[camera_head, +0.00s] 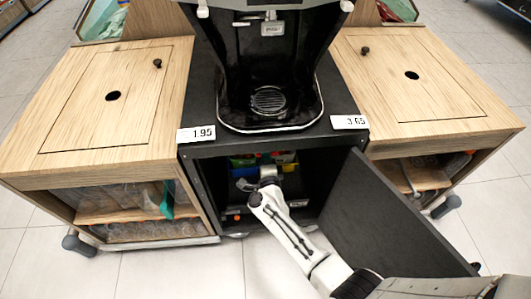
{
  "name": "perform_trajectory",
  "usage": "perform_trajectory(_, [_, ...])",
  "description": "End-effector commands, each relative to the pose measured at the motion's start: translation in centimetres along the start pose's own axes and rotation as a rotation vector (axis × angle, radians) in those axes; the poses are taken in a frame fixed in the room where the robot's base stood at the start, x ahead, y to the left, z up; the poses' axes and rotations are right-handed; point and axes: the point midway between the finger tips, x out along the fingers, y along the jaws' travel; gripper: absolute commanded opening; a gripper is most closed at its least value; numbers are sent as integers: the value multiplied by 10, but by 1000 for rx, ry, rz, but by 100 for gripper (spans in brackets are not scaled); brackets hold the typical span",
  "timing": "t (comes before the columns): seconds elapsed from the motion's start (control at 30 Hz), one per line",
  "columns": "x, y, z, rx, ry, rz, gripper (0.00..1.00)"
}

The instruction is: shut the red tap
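The black juicer (262,80) stands on a black cabinet (190,165) whose door (385,205) is swung open to the right. My arm reaches in from the lower right. My gripper (268,173) is inside the cabinet opening, near its upper middle. It is small and dark against the inside, so its fingers and their opening cannot be made out. I cannot clearly pick out a red tap. A small orange-red spot (237,217) shows low at the left inside, too small to identify. My arm hides part of the interior.
Blue and yellow items (243,172) and a red-green item (285,157) sit behind my gripper. Wooden cabinets stand at left (70,110) and right (430,75). The open door bounds my arm on the right. Tiled floor (175,270) is clear at front left.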

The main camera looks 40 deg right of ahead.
Motion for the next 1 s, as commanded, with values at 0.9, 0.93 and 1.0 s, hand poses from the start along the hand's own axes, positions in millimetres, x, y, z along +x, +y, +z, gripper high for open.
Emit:
perform_trajectory(0.9, [-27, -2, 0, -2, -4, 2, 40])
perform_trajectory(0.93, [-33, -2, 1, -2, -6, 3, 40])
perform_trajectory(1.0, [-47, -2, 0, -3, -5, 2, 40])
